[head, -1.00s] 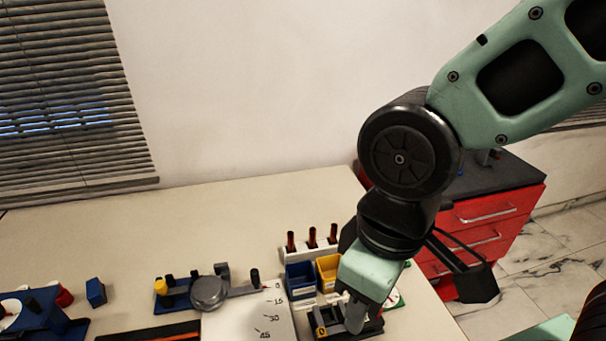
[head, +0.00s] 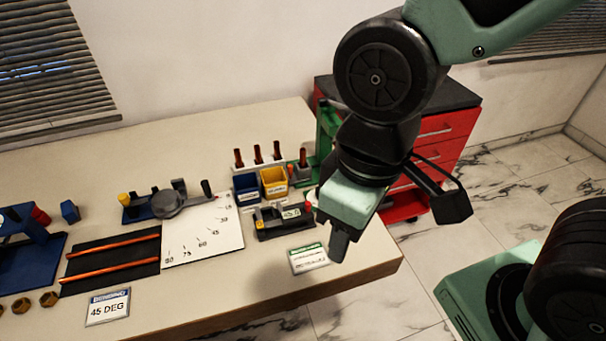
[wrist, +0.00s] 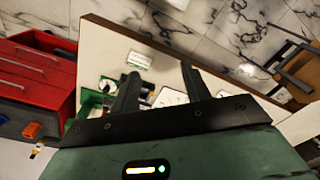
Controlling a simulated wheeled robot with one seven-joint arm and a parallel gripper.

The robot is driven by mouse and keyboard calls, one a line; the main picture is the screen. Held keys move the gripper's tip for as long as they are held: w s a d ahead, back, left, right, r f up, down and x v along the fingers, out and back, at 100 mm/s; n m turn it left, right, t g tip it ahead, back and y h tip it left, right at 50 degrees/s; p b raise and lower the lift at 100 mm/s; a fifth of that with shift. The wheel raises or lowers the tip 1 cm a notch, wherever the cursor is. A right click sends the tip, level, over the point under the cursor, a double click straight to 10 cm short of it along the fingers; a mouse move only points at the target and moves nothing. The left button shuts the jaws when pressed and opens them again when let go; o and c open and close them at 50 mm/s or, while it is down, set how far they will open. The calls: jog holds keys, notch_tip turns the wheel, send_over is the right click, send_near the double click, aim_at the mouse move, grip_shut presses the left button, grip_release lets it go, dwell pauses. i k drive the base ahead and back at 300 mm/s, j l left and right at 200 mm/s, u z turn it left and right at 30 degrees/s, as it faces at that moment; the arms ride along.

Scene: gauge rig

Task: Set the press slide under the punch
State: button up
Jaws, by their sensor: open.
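A green press (head: 325,128) stands at the back right of the bench, largely hidden behind my arm; its green frame also shows in the wrist view (wrist: 92,98), beside my left finger. I cannot make out the slide or the punch clearly, or how they line up. My gripper (head: 338,245) is above the bench's right front part, in front of the press and apart from it. In the wrist view my gripper (wrist: 160,74) shows two spread fingers with nothing held between them.
A green-topped card (head: 310,258) lies near the front edge. A bender (head: 168,203) and copper rods (head: 110,256) lie further left. Red drawers (head: 445,128) stand behind.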

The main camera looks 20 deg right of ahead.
aim_at(298, 175)
jog(key=i+j+u, duration=0.1)
jog(key=i+u, duration=0.15)
jog(key=u, duration=0.15)
jog(key=i+u, duration=0.25)
jog(key=u, duration=0.2)
